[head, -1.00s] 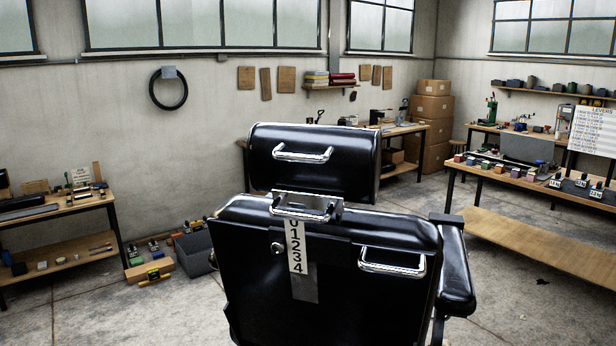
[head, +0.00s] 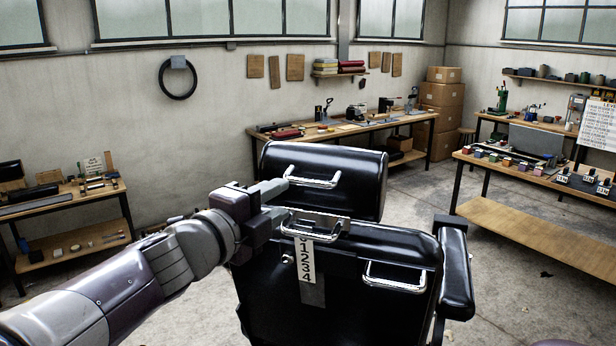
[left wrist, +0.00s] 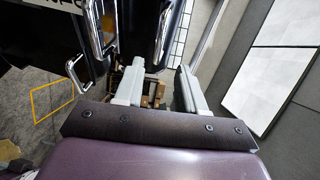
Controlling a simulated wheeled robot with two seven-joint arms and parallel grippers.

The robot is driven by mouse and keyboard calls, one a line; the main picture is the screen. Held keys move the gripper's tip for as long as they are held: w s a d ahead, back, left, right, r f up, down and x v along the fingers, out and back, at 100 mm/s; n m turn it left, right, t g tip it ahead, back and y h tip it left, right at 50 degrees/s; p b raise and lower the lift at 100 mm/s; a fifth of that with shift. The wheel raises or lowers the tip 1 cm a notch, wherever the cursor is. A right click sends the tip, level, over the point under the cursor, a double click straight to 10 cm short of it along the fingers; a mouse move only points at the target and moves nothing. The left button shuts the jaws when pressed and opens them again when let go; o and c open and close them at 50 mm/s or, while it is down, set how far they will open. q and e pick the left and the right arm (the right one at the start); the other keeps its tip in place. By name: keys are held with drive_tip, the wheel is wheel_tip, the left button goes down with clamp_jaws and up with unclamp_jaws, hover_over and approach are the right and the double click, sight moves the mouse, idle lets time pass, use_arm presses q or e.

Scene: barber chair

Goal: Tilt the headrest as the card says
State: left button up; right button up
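The black padded headrest (head: 345,205) stands above the black chair back (head: 350,300), with a chrome handle (head: 318,183) on its rear face. Below it a white strip numbered 0 to 4 (head: 307,262) hangs on the chair back; any pointer is hard to make out. My left gripper (head: 284,197) is at the headrest's left, beside the handle's left end. In the left wrist view its fingers (left wrist: 160,75) are apart, with nothing clearly between them. I cannot tell whether a finger touches the handle. My right gripper is out of view. A printed sheet (head: 598,125) stands far right, too small to read.
A chrome bar (head: 316,227) at the chair's top and a lower handle (head: 394,278) are close by. An armrest (head: 456,270) is at the right. Workbenches stand left (head: 70,204), behind (head: 350,129) and right (head: 520,175). Open floor lies between.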

sight(307, 184)
use_arm(q)
drive_tip(key=p+x, duration=0.2)
drive_tip(key=x, duration=0.7)
drive_tip(key=shift+w, duration=0.3)
drive_tip(key=shift+w+d+f+p, duration=0.2)
drive_tip(key=shift+w+d+p, duration=0.1)
drive_tip(key=shift+w, duration=0.2)
clamp_jaws()
